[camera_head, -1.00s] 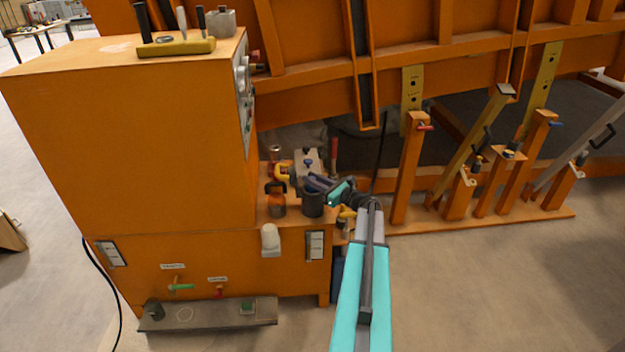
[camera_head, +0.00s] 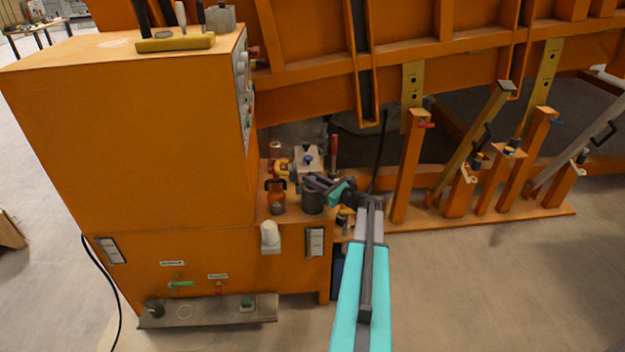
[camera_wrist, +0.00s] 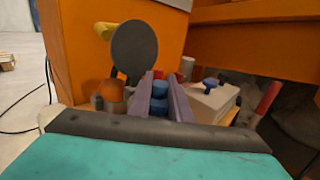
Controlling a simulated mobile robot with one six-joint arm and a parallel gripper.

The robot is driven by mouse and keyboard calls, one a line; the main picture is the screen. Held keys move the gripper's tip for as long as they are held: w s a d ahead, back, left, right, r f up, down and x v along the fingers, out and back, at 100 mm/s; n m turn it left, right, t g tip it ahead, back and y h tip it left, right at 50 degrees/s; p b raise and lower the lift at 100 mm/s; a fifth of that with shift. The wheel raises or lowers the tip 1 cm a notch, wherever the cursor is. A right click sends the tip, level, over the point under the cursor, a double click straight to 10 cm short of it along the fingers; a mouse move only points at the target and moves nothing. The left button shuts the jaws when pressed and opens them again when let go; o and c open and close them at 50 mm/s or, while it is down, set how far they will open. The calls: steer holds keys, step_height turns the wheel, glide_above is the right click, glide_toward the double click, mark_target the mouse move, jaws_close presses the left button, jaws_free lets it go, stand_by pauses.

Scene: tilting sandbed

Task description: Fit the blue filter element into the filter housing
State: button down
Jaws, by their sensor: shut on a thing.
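My gripper (camera_wrist: 163,98) is shut on the blue filter element (camera_wrist: 160,90), which shows between its two purple-grey fingers in the wrist view. In the head view my gripper (camera_head: 315,182) is over the cabinet's low shelf, just behind and above a dark grey cylinder (camera_head: 312,201). That cylinder may be the filter housing; I cannot tell for sure. The element is not clearly visible in the head view. A dark round disc (camera_wrist: 135,50) stands up beyond the fingers, slightly left, in the wrist view. Whether the element touches anything is hidden.
An orange jar (camera_head: 277,196) stands left of the gripper. A grey block with a blue knob (camera_head: 307,160) and a red handle (camera_head: 334,148) stand behind it. The orange cabinet (camera_head: 130,140) rises at left.

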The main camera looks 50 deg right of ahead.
steer(key=shift+f, duration=0.5)
steer(key=c, duration=1.6)
jaws_free()
steer(key=shift+o, duration=0.2)
steer(key=shift+s, duration=0.15)
steer(key=s+d+b, duration=0.1)
steer(key=s, duration=1.2)
steer(key=shift+s+b, duration=0.25)
steer(key=shift+b, duration=0.15)
steer(key=shift+d, duration=0.1)
